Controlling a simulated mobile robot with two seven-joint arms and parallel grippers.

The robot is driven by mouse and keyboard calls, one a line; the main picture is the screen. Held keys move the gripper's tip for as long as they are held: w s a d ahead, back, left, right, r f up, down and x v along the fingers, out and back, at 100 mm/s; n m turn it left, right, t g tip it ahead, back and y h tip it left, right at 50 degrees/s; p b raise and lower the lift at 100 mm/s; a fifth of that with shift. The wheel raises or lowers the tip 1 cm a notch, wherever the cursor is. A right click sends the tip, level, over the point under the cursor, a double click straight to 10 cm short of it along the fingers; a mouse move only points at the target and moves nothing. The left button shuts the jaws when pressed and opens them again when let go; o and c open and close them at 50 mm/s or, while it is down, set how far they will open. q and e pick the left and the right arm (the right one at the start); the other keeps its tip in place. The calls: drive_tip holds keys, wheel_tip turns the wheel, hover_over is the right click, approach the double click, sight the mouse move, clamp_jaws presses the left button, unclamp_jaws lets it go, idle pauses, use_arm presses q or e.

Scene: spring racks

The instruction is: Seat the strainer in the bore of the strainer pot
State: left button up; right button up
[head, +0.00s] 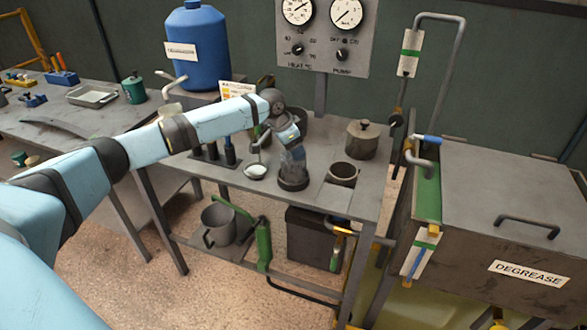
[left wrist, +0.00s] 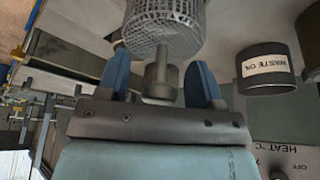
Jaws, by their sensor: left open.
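The strainer (left wrist: 165,28), a grey mesh cylinder with a short knob, is close in front of my left gripper (left wrist: 163,78) in the left wrist view. The two blue fingers stand open on either side of the knob, with gaps visible. In the head view my left gripper (head: 290,140) points down over the bench, and the arm partly hides what is below and behind it. An open-topped dark pot (head: 342,182), which looks like the strainer pot, stands to its right on the bench; its bore looks empty. My right gripper is out of view.
A lidded pot (head: 362,142) stands behind the open pot. A waste oil can (left wrist: 266,68) is beside the strainer in the left wrist view. A gauge panel (head: 322,40) rises behind the bench. A small white bowl (head: 255,172) is left of my gripper. The degrease tank (head: 500,215) is at right.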

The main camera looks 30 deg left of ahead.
use_arm(q)
drive_tip(key=shift+r, duration=0.1)
clamp_jaws()
